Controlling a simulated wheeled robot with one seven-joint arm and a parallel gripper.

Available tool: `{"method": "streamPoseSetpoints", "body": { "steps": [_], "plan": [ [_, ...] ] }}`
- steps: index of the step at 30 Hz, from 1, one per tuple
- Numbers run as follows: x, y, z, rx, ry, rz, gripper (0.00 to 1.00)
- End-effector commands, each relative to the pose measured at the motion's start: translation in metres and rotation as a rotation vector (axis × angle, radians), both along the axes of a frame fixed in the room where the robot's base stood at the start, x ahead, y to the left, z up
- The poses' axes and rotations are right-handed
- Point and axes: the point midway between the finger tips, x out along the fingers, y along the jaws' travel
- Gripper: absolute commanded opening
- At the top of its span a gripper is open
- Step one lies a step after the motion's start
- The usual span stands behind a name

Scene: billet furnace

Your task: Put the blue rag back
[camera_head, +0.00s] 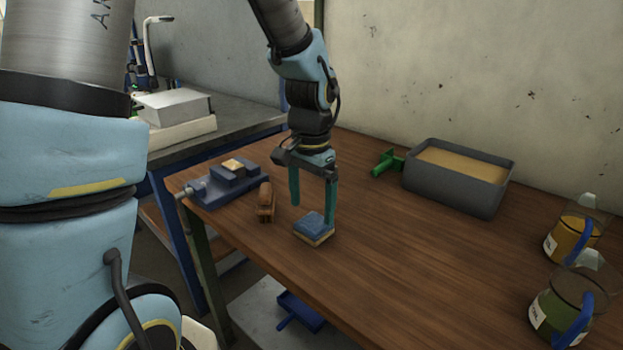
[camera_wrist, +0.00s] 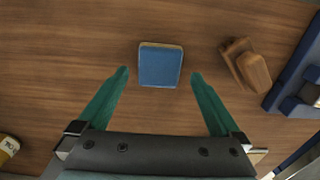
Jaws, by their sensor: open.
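The blue rag (camera_head: 313,222) appears as a small blue square lying flat on top of a tan block or pad on the brown wooden table (camera_head: 400,260). It also shows in the wrist view (camera_wrist: 160,65), with a thin tan edge around it. My gripper (camera_head: 313,212) points down over it with its two green fingers apart. In the wrist view the rag is just beyond and between the fingertips (camera_wrist: 160,73), one to each side. Nothing is held. I cannot tell exactly how high the fingertips are above the table.
A wooden brush-like block (camera_head: 266,203) lies left of the rag, beside a dark blue vise (camera_head: 225,187). A grey bin (camera_head: 440,190) of sand-coloured material and a green tool (camera_head: 386,164) stand behind. Two jugs (camera_head: 562,305) (camera_head: 575,235) are at right. The table's front middle is clear.

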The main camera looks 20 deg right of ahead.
Motion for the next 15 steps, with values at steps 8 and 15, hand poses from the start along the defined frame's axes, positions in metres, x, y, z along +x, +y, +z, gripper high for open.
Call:
{"method": "streamPoseSetpoints", "body": {
  "steps": [8, 15],
  "plan": [
    [0.000, 0.000, 0.055, -0.003, -0.004, 0.000, 1.00],
    [0.000, 0.000, 0.074, -0.001, 0.000, 0.000, 1.00]
  ]
}}
